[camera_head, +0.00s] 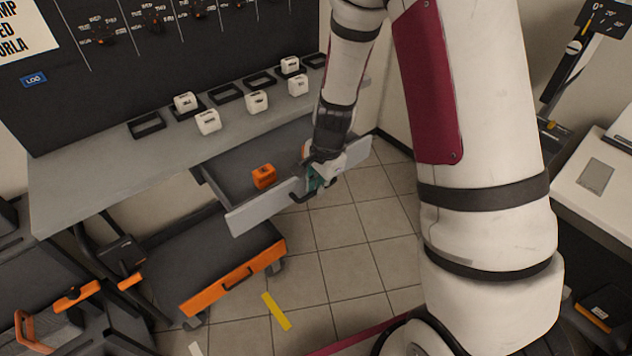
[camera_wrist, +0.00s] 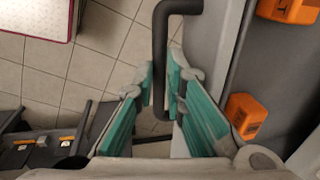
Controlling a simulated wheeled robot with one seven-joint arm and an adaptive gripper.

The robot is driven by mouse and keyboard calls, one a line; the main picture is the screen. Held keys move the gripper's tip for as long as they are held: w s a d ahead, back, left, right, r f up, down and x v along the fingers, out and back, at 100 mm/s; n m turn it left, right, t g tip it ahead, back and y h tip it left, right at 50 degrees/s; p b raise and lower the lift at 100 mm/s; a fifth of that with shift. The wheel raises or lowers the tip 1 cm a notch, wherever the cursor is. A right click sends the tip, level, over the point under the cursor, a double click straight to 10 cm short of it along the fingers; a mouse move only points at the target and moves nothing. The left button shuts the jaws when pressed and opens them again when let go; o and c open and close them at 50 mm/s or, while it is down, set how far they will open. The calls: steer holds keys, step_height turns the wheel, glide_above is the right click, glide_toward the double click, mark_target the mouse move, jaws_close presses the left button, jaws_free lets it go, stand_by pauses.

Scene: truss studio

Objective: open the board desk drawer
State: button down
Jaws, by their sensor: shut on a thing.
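The board desk (camera_head: 95,172) has a grey top below a dark board at the left. Its drawer (camera_head: 262,207) stands pulled out from under the top, its inside showing. My gripper (camera_head: 313,184) is at the drawer's front panel, shut on the dark bar handle (camera_head: 299,199). In the wrist view, the green-padded fingers of my gripper (camera_wrist: 162,72) lie on both sides of the handle (camera_wrist: 159,40), beside the drawer's grey front (camera_wrist: 212,45). An orange block (camera_head: 264,176) lies in the drawer. The wrist view shows two orange blocks there. My arm hides part of the drawer.
Several white blocks and dark trays sit on the desk top. A low wheeled cart (camera_head: 233,278) with an orange front stands below the drawer. A yellow strip (camera_head: 276,311) lies on the tiles. A white-topped unit (camera_head: 596,178) stands at right.

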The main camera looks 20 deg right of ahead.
steer(key=shift+s, duration=0.15)
steer(key=c, duration=1.7)
jaws_free()
steer(key=shift+o, duration=0.2)
steer(key=shift+r, duration=0.1)
step_height(320, 180, up, 12)
steer(key=s, duration=0.2)
steer(key=shift+d, duration=0.4)
steer(key=shift+f, duration=0.2)
